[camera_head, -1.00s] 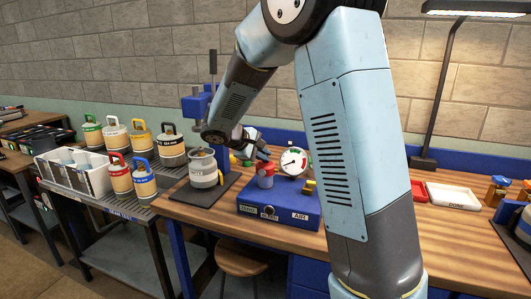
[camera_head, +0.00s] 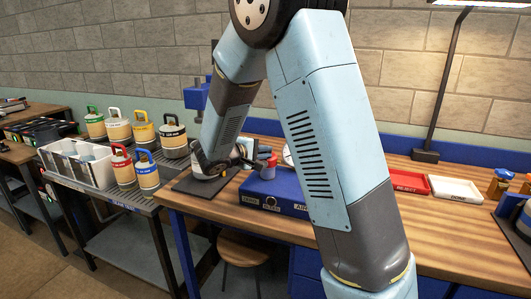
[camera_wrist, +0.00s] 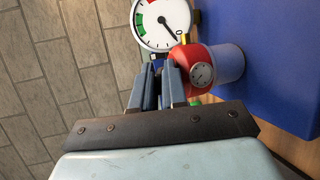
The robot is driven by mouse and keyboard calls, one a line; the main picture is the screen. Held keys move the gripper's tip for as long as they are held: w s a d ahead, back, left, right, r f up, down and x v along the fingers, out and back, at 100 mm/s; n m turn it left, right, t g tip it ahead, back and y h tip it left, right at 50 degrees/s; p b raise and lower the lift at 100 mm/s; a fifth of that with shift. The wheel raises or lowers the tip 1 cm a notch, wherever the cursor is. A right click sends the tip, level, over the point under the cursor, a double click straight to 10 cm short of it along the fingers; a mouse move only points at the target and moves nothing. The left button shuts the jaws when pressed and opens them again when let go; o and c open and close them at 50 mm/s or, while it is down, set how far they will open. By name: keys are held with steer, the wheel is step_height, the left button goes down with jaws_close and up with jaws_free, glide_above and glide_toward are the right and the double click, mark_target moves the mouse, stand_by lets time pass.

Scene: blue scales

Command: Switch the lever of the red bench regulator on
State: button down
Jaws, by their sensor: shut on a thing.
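The red bench regulator (camera_head: 267,168) stands on a blue box (camera_head: 262,189) on the wooden bench. In the wrist view its red body (camera_wrist: 186,64) has a small round gauge (camera_wrist: 202,75) and sits on a pale cylindrical base. My gripper (camera_head: 245,156) is beside it, on its left in the head view. In the wrist view my gripper (camera_wrist: 158,72) is shut, with its fingertips against the regulator's side. A small dark blue part, seemingly the lever (camera_wrist: 158,59), shows between the fingertips; most of it is hidden.
A large dial gauge (camera_wrist: 162,22) stands close by the regulator, mostly behind my arm in the head view. A canister on a dark scale plate (camera_head: 190,182) is just left of the gripper. Several canisters stand on the left bench. Red (camera_head: 408,181) and white (camera_head: 456,190) trays lie right.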

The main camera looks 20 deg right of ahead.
steer(key=shift+f, duration=0.1)
steer(key=c, duration=1.2)
jaws_free()
steer(key=shift+s, duration=0.1)
steer(key=shift+c, duration=0.2)
steer(key=shift+a, duration=0.1)
